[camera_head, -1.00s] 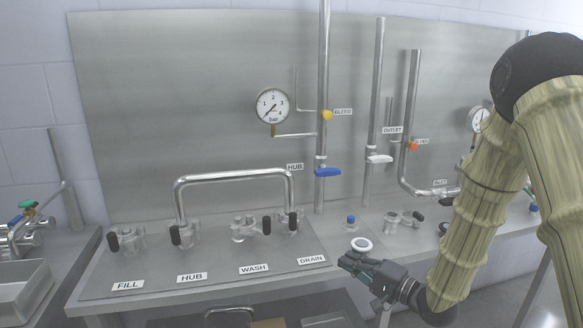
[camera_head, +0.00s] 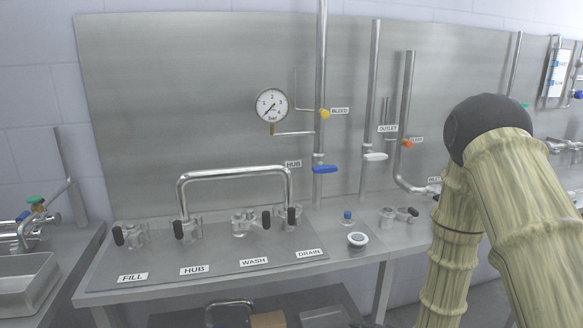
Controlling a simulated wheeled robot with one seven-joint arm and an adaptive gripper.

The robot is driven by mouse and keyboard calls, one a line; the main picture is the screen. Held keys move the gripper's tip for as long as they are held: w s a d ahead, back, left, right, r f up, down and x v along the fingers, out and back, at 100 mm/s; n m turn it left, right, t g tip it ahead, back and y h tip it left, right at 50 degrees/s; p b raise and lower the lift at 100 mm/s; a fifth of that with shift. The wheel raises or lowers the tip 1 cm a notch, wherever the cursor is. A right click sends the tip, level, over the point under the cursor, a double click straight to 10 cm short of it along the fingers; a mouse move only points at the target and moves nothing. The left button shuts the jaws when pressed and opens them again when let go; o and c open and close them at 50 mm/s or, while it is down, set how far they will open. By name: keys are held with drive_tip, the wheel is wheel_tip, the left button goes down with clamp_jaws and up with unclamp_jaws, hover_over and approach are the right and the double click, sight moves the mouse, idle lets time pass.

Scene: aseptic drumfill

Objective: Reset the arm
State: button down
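My arm comes in from the right and bends down past the front of the steel bench (camera_head: 215,288). A small dark piece at the bottom edge, left of the arm, appears to be the tip of my gripper (camera_head: 366,324). The rest of the gripper is cut off below the picture, so I cannot see its fingers or whether it holds anything. No bench fitting is seen in contact with the arm.
The bench carries a U-shaped pipe (camera_head: 235,175) and several black-handled couplings above the FILL, HUB, WASH and DRAIN labels. A white-rimmed round fitting (camera_head: 357,240) sits near the front edge. Blue (camera_head: 325,169) and white (camera_head: 375,156) valve handles stand on vertical pipes behind.

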drive_tip(key=s+d+f+n+g+h, duration=0.2)
drive_tip(key=s+f+g+h, duration=0.1)
drive_tip(key=s+f, duration=0.85)
drive_tip(key=s+d+f+n+g+h, duration=0.2)
drive_tip(key=s+f+g, duration=0.2)
drive_tip(key=s, duration=0.8)
drive_tip(key=s+d+f+n+g+h, duration=0.1)
drive_tip(key=s+f, duration=0.5)
drive_tip(key=s, duration=0.7)
drive_tip(key=n+g+h, duration=0.1)
drive_tip(key=n+g, duration=0.1)
drive_tip(key=shift+s+d+f+g, duration=0.15)
drive_tip(key=shift+d+f+g, duration=0.25)
